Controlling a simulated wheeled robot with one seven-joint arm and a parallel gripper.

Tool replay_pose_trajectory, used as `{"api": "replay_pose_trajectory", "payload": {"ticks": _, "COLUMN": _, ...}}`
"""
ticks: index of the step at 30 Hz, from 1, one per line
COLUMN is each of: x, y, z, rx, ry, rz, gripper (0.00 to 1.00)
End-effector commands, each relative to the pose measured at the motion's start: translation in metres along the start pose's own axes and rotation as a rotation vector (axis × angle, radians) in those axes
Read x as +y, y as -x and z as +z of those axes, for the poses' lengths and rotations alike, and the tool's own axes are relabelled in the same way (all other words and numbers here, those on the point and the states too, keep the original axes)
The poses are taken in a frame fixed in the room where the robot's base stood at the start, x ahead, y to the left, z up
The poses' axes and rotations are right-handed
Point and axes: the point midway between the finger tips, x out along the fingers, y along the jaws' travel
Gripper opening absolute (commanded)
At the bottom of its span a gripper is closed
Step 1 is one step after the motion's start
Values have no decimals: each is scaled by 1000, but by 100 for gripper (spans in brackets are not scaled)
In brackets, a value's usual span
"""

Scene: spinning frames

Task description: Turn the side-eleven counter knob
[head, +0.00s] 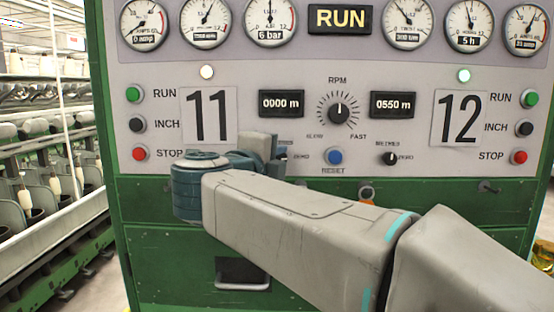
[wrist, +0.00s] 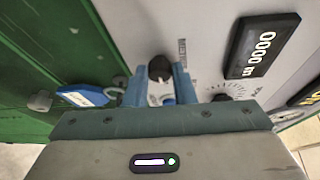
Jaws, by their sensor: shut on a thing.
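The side-eleven counter knob (wrist: 160,68) is a small black knob in the wrist view. It sits between the two blue fingers of my gripper (wrist: 160,84), which are shut on it. In the head view my gripper (head: 274,147) is against the panel just right of the "11" plate (head: 209,114), and it hides the knob there. The label beside the knob is partly covered, with "ZERO" showing. The side-eleven counter display (head: 281,104) above it reads 0000 m; it also shows in the wrist view (wrist: 264,46).
The side-twelve counter knob (head: 391,158) is at the right, under a display (head: 392,105) reading 0550 m. A blue RESET button (head: 335,157) and an RPM dial (head: 338,109) lie between. A blue tag (wrist: 82,95) hangs on the green panel near my gripper.

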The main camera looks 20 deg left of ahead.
Motion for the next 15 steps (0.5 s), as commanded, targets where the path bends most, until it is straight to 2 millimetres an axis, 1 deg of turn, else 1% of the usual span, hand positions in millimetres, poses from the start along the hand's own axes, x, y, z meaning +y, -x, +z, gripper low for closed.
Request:
{"api": "replay_pose_trajectory", "payload": {"ticks": 6, "x": 1, "y": 0, "z": 0, "rx": -1, "ry": -54, "rz": 26, "gripper": 0}}
{"api": "replay_pose_trajectory", "payload": {"ticks": 15, "x": 2, "y": 0, "z": 0, "rx": -2, "ry": -71, "rz": 34, "gripper": 0}}
